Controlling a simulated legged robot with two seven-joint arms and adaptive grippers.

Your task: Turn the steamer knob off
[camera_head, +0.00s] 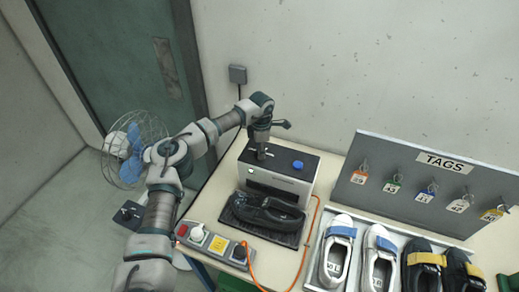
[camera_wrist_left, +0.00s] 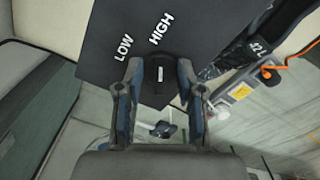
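The steamer (camera_head: 280,183) is a box with a black top and light front, standing on the table near the wall. In the left wrist view, the dark steamer knob (camera_wrist_left: 160,85) with a pale marker sits between the two open fingers of my left gripper (camera_wrist_left: 160,70). The words LOW and HIGH are printed beyond it; any OFF label is hidden or out of view. I cannot tell whether the fingers touch the knob. My right gripper is not in view.
A blue button (camera_head: 298,165) is on the steamer's top right. A black shoe (camera_head: 266,212) lies in front of it. A power strip (camera_head: 215,243) with an orange cable, a shoe tray (camera_head: 311,268) and a TAGS board (camera_head: 400,165) are nearby. A fan (camera_head: 131,150) stands left.

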